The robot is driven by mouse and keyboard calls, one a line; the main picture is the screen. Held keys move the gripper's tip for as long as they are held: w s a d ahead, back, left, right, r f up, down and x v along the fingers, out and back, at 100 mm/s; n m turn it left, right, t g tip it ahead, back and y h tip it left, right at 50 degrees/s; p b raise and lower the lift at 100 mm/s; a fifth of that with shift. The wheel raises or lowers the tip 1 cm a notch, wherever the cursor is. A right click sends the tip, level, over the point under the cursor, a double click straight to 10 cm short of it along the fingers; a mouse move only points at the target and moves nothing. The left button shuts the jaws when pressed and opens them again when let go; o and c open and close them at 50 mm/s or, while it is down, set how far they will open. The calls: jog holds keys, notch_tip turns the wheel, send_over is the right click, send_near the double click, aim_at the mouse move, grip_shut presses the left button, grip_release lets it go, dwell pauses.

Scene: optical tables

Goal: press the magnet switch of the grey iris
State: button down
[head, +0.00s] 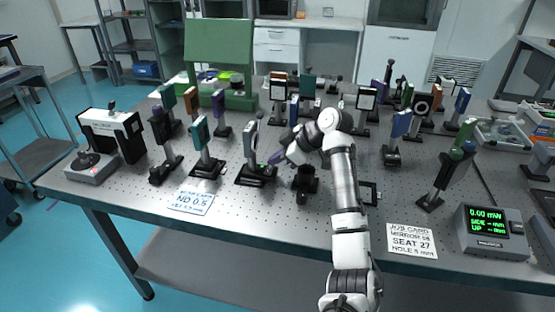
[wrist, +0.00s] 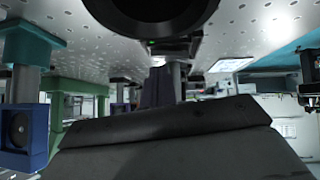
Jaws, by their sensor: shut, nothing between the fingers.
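The grey iris (head: 251,137) stands upright left of the middle of the table in the head view, on a post over a black magnet base (head: 256,177). My gripper (head: 277,157) is just right of its post, above the base. I cannot tell whether it touches anything. In the wrist view my shut gripper (wrist: 165,118) fills the lower middle as a dark slab, with nothing held. A black base with a small green light (wrist: 151,42) shows beyond it. I cannot tell whether that is the iris's base, and I cannot make out its switch.
A teal-faced mount (head: 201,132) stands left of the iris, and a short black holder (head: 306,181) right of it. Several mounts crowd the table behind. An ND 0.5 card (head: 190,201) and a job card (head: 412,241) lie at the front. A power meter (head: 492,230) stands front right.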

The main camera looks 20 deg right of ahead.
jog(key=shift+w+f, duration=0.15)
jog(key=shift+s+a+r, duration=0.3)
jog(key=shift+s+a, duration=0.15)
jog(key=shift+s, duration=0.2)
